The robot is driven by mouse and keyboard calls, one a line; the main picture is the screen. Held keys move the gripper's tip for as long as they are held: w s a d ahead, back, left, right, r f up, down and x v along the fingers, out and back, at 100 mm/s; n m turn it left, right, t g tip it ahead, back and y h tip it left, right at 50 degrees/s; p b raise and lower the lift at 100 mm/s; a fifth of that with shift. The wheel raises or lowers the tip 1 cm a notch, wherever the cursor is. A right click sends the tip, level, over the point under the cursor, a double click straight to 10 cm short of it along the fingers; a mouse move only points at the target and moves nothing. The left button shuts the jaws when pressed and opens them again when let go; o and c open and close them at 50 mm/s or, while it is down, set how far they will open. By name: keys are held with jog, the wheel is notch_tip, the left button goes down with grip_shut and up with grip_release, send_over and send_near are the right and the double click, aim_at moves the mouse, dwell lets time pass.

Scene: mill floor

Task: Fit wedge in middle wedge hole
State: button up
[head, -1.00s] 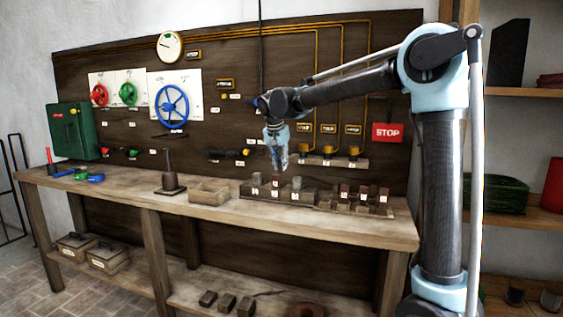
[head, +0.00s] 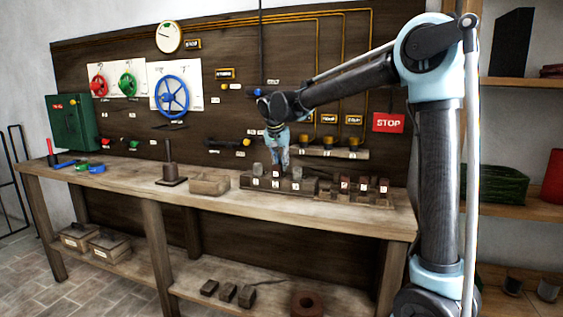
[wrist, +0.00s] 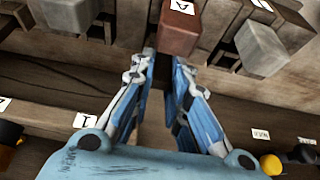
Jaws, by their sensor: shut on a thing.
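The wedge rack (head: 312,191) is a dark wooden block on the bench with a row of three white labels on its front. My gripper (head: 281,165) points down over the middle of this rack. In the wrist view my gripper (wrist: 165,62) has its two blue fingers closed on a reddish-brown wedge (wrist: 180,33), which carries a white label. A grey wedge (wrist: 68,12) stands to one side and another grey wedge (wrist: 262,48) to the other. The fingers hide part of the held wedge in the head view, and I cannot tell how deep it sits in the middle hole.
A second, lower rack (head: 352,198) with several small blocks stands close on the right. The panel with switches (head: 235,143) rises behind.

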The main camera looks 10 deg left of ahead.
jog(key=shift+f, duration=0.85)
jog(key=o, duration=0.8)
jog(key=shift+f, duration=0.1)
